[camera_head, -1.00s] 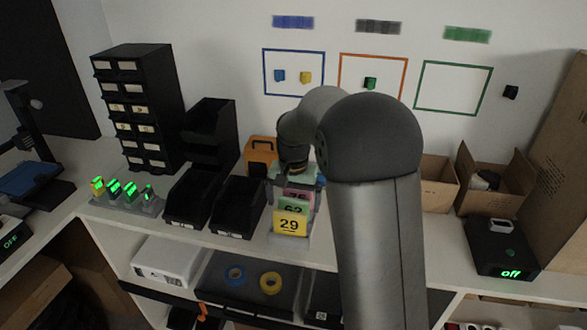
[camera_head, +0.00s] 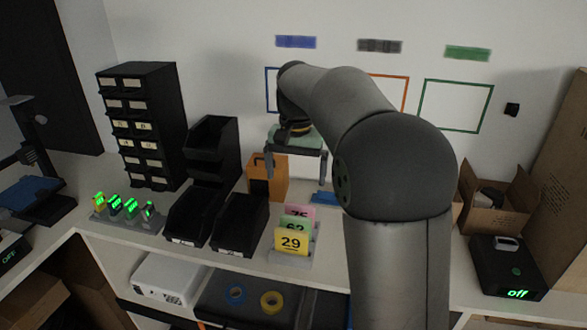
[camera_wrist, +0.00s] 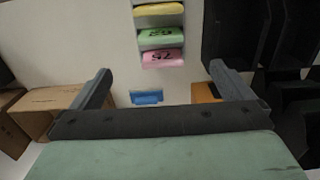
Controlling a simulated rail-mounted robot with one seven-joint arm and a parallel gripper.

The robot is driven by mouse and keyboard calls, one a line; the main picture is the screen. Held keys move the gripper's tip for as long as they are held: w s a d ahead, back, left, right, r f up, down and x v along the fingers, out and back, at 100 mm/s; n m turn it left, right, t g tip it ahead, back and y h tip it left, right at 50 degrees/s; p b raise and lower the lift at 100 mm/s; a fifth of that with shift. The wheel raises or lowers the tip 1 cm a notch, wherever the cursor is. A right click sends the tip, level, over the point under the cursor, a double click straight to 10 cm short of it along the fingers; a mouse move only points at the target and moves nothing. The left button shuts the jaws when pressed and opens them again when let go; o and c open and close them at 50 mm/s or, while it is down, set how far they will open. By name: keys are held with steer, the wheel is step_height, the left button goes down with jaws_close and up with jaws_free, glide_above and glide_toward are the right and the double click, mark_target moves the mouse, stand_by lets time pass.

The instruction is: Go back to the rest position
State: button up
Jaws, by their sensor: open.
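My gripper (camera_head: 296,172) is open and empty, with its two fingers pointing down above the counter. In the head view it is in front of the wall, above the numbered cards and partly in front of the orange box (camera_head: 268,178). The wrist view shows the spread fingers of my gripper (camera_wrist: 160,88) with nothing between them. The yellow card marked 29 (camera_head: 291,242), a green card (camera_head: 297,224) and a pink card (camera_head: 300,210) stand in a rack below. They also show at the top of the wrist view, the pink card (camera_wrist: 162,57) being nearest.
Black bins (camera_head: 240,223) and a black drawer cabinet (camera_head: 143,125) stand to the left. A blue item (camera_head: 323,198) lies behind the cards. An open carton (camera_head: 497,205) and a black box reading "off" (camera_head: 507,268) are at the right. My arm hides part of the counter.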

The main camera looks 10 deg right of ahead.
steer(key=s+f+n, duration=0.1)
steer(key=s+f, duration=0.3)
steer(key=s, duration=0.5)
steer(key=s+f+n, duration=0.2)
steer(key=s+f, duration=0.2)
steer(key=s, duration=0.5)
steer(key=s+f+n, duration=0.2)
steer(key=s+f, duration=0.2)
steer(key=s, duration=0.6)
steer(key=shift+a, duration=0.15)
steer(key=shift+s, duration=0.1)
